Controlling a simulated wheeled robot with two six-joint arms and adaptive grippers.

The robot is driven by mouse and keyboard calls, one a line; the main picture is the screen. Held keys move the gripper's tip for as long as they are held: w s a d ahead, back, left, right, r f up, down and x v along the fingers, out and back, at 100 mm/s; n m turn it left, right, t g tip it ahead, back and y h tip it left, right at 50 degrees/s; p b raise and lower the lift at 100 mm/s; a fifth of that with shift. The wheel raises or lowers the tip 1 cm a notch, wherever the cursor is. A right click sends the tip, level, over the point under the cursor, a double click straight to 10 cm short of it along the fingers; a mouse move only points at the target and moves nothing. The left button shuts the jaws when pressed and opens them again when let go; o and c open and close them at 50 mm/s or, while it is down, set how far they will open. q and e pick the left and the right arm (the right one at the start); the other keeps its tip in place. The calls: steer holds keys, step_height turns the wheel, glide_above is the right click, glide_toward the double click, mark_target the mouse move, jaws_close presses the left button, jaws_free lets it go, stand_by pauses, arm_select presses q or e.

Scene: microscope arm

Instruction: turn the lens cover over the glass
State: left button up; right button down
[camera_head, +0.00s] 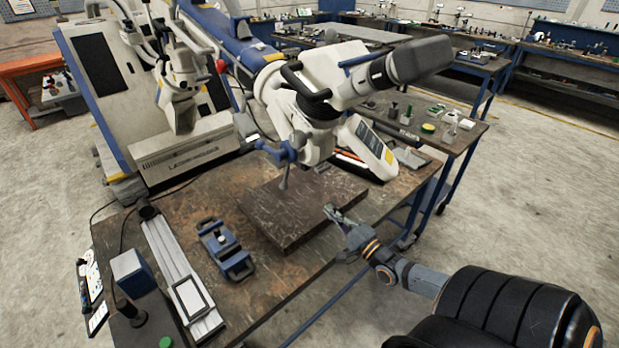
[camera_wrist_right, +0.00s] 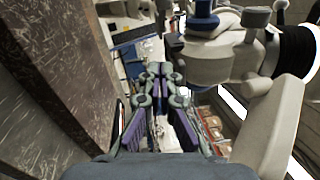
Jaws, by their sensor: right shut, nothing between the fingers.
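The white microscope head (camera_head: 300,120) hangs over the workbench, with a dark camera or eyepiece barrel (camera_head: 420,60) at its upper right and a blue knob with a grey lever (camera_head: 284,160) below. I cannot make out the lens cover or the glass for certain in either view. My right gripper (camera_head: 331,211) is shut and empty, in front of the microscope and beside the brown slab's right edge. In the right wrist view its fingertips (camera_wrist_right: 161,70) meet, with the white microscope body (camera_wrist_right: 225,60) to the right and apart from them. My left gripper is not in view.
A brown slab (camera_head: 290,215) lies on the workbench (camera_head: 270,295) under the microscope. A blue clamp (camera_head: 225,250) and a long pale rail (camera_head: 175,265) lie to the left. A white machine (camera_head: 110,80) stands behind. Open floor lies to the right.

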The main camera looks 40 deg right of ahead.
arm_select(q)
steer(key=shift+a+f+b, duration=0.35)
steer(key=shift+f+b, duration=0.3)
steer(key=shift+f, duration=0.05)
arm_select(e)
steer(key=w+a+r, duration=0.1)
steer(key=w+a, duration=0.1)
steer(key=w, duration=0.4)
steer(key=w+a+r, duration=0.1)
steer(key=w+a, duration=0.1)
steer(key=w, duration=0.4)
steer(key=shift+w+r, duration=0.25)
steer(key=shift+w, duration=0.05)
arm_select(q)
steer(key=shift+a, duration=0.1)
